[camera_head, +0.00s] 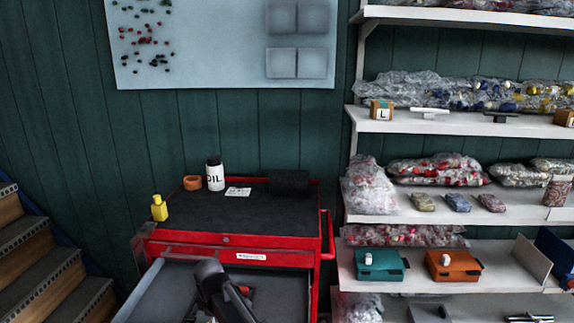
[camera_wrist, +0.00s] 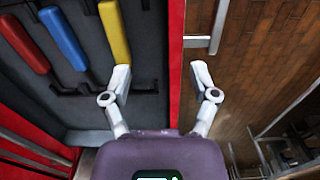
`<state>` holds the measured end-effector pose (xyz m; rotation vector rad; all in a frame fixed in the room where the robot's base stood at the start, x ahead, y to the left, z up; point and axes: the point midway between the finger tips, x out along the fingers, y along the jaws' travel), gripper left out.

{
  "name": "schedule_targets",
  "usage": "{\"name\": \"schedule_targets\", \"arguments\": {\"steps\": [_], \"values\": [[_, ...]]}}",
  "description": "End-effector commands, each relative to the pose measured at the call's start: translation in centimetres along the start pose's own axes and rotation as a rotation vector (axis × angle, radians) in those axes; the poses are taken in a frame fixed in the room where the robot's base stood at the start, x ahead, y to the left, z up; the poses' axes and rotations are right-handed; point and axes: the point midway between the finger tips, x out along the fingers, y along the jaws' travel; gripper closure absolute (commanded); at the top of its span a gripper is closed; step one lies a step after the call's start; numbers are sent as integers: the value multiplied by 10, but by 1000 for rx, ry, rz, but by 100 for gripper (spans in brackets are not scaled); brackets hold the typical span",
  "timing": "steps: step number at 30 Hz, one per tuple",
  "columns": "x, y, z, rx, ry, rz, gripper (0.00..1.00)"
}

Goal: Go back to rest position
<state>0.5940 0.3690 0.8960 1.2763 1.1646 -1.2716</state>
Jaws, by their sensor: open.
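My gripper (camera_wrist: 160,72) is open, with nothing between its two light grey fingers in the wrist view. It hangs over the side edge of an open drawer (camera_wrist: 150,130), one finger over the drawer and the other over the brick-like floor. In the drawer lie tools with a red handle (camera_wrist: 24,44), a blue handle (camera_wrist: 62,38) and a yellow handle (camera_wrist: 114,32). The yellow one is nearest the left finger; I cannot tell the gap in height. In the head view my dark arm covers part of the drawer (camera_head: 150,290), and my fingers are not clearly seen.
The drawer belongs to a red tool cart (camera_head: 230,257). On its top are a yellow bottle (camera_head: 159,208), an orange ring (camera_head: 192,183), a white oil bottle (camera_head: 215,177) and a dark box (camera_head: 289,182). Loaded shelves (camera_head: 440,125) stand right, stairs (camera_head: 50,270) left.

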Motion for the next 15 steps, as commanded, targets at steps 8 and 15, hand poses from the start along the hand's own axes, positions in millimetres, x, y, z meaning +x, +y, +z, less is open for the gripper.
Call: {"name": "schedule_targets", "arguments": {"steps": [8,15], "values": [[-2,6,26,87,0,0,24],[-3,12,58,202,-1,0,24]]}}
